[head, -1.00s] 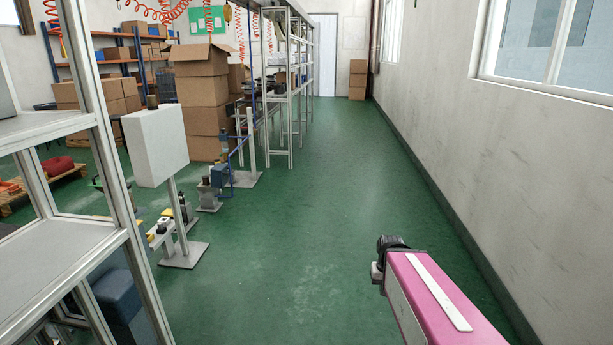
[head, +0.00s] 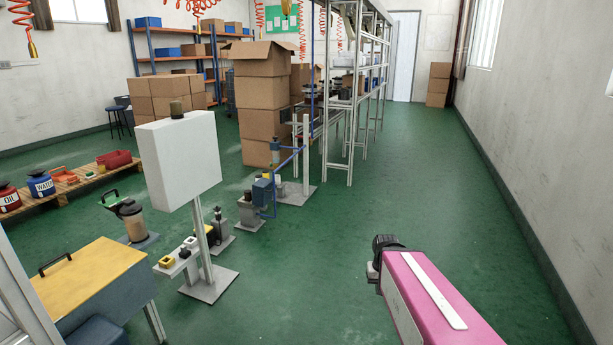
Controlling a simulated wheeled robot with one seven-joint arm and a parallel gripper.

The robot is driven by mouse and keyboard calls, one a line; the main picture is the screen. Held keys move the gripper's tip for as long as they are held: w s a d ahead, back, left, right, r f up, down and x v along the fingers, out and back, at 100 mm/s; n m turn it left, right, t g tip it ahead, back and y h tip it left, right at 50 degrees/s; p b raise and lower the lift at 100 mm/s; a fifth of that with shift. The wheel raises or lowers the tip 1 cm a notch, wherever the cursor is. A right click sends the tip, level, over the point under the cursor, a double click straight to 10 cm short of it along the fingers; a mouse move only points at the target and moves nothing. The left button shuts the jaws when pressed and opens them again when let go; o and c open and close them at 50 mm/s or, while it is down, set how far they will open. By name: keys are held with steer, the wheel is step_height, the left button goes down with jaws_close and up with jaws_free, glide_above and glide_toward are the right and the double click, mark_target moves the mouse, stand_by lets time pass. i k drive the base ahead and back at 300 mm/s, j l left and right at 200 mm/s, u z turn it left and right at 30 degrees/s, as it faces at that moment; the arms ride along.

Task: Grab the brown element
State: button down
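Several brown things are in view, and I cannot tell which one is the brown element. A small dark brown cylinder (head: 176,109) stands on top of a white box-shaped panel (head: 180,160) on a post. A beige-brown cylinder (head: 134,223) with a dark top stands on the floor to the left of the post. Brown cardboard boxes (head: 265,95) are stacked behind. A pink part of my own arm with a black end shows at the lower right, far from these things. My gripper's fingers are not visible.
A yellow-topped bench (head: 90,272) is at lower left. A pallet (head: 60,188) with red and blue containers lies behind it. Metal frames (head: 350,90) stand at the back centre. Green floor (head: 400,170) is clear along the right wall.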

mark_target(248, 195)
steer(key=i+j+u, duration=0.15)
steer(key=i+j, duration=0.3)
steer(key=i+j+u, duration=0.15)
steer(key=i+j, duration=0.2)
steer(key=i, duration=0.2)
steer(key=i+j, duration=0.15)
steer(key=j, duration=0.15)
steer(key=i+j+u, duration=0.1)
steer(key=j, duration=0.2)
steer(key=i+l, duration=0.2)
steer(key=i, duration=0.3)
steer(key=i+l+z, duration=0.1)
steer(key=i, duration=0.45)
steer(key=i+l, duration=0.25)
steer(key=i, duration=0.25)
steer(key=i+l+z, duration=0.15)
steer(key=i, duration=0.4)
